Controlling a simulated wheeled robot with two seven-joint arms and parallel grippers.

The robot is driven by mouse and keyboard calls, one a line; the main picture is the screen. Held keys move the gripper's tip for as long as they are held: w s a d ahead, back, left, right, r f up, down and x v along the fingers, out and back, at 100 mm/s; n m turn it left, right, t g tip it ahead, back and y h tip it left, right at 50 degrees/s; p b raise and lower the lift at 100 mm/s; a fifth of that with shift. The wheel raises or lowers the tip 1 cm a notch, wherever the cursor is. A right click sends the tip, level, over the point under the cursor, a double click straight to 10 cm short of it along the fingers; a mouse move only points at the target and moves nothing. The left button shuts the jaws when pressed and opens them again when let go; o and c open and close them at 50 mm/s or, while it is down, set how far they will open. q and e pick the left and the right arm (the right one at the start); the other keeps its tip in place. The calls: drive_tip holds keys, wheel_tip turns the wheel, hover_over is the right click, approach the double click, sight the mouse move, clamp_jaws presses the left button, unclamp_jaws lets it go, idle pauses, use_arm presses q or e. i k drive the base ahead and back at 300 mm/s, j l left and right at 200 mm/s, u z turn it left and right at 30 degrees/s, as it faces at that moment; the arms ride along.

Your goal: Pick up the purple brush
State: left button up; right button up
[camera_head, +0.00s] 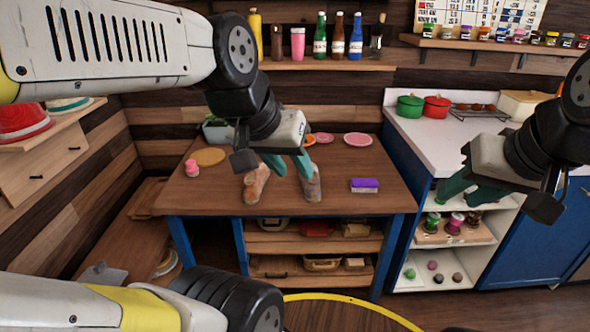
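The purple brush (364,184), a small block with a purple top and a pale lilac front, lies on the wooden worktable (345,203) near its right side. My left gripper (291,174) hangs over the middle of the table, left of the brush and apart from it. Its teal fingers are spread, with nothing seen between them. Mottled tan shapes show at both fingertips; I cannot tell whether they belong to the fingers. My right gripper (464,196) is in front of the white shelf unit, right of the brush. Its teal fingers are seen at an angle, partly overlapping the shelf items.
A pink jar (191,168) and a round tan board (209,156) are on the table's left. Pink plates (357,140) lie at the back. Green (410,105) and red pots (437,107) stand on the white counter. The table surface around the brush is clear.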

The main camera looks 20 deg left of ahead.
sight(363, 186)
drive_tip(key=i+j+z, duration=0.1)
drive_tip(key=i+j, duration=0.95)
